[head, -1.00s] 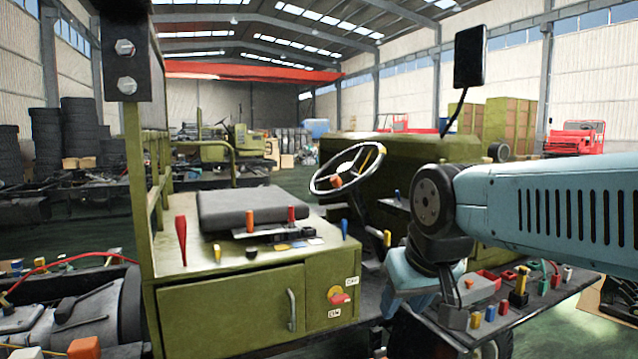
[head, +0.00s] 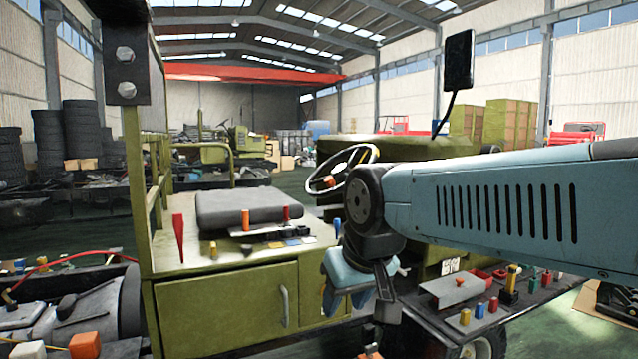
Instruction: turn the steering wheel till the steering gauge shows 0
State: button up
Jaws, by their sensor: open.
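The steering wheel (head: 343,149) stands tilted above the green vehicle's cab floor, right of the dark seat. It has a pale rim and an orange piece (head: 330,181) low on its left side. My blue arm crosses from the right, and its dark joint overlaps the wheel's lower right in the picture. The arm then bends down in front of the cab. I cannot pick out the steering gauge or a reading.
The dark seat (head: 247,207) sits on a green cabinet (head: 226,308) with small coloured levers. A dark side shelf (head: 510,310) at right holds a grey box and several coloured pieces. A mirror (head: 459,60) stands above the green hood. A post (head: 124,60) rises at left.

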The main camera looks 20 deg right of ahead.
aim_at(340, 171)
jog(key=u, duration=0.1)
jog(key=i, duration=1.1)
jog(key=z, duration=0.8)
